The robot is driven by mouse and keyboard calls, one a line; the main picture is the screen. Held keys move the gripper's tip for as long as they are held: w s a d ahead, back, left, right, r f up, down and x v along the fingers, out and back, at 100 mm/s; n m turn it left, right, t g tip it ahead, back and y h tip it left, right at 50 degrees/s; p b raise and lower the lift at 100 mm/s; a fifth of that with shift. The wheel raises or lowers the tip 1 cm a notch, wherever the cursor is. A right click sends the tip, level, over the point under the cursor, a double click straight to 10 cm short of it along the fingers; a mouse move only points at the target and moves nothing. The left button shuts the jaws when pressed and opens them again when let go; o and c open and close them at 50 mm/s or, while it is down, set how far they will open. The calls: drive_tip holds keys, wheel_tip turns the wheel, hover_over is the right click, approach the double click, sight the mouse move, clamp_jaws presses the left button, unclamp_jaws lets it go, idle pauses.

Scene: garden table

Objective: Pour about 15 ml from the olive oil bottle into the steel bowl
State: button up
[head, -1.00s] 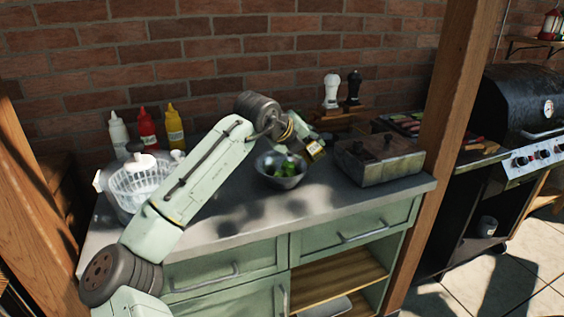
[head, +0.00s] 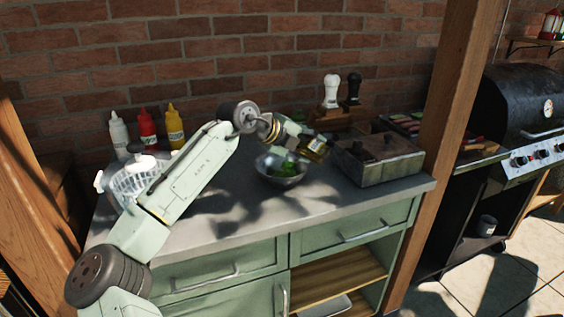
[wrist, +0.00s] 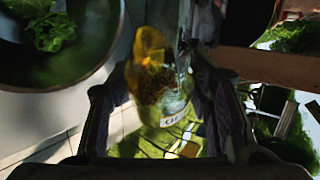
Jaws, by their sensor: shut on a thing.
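The steel bowl (head: 272,179) stands on the counter with leafy greens in it. It also shows at the upper left of the wrist view (wrist: 75,80). My gripper (head: 306,142) is just above and to the right of the bowl in the head view. It is shut on the olive oil bottle (head: 316,147), a glass bottle with a yellowish label. In the wrist view the bottle (wrist: 172,105) sits between both fingers of my gripper (wrist: 165,100), to the right of the bowl. The bottle looks tilted in the head view. I cannot make out its mouth or any stream of oil.
White and black mills (head: 331,90) stand behind. Several squeeze bottles (head: 147,127) and a white basket (head: 135,178) are at the left. The counter front (head: 235,228) is clear.

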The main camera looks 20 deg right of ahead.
drive_tip(key=shift+w+a+f+n+g+h, duration=0.1)
drive_tip(key=shift+w+f+n+g+h, duration=0.05)
drive_tip(key=shift+n+g+h, duration=0.45)
idle(0.6)
idle(1.8)
drive_tip(key=shift+t+y, duration=0.3)
drive_tip(key=shift+m+t+y, duration=0.3)
drive_tip(key=shift+m, duration=0.2)
drive_tip(key=shift+s+b, duration=0.2)
drive_tip(key=shift+b, duration=0.1)
drive_tip(key=shift+w, duration=0.15)
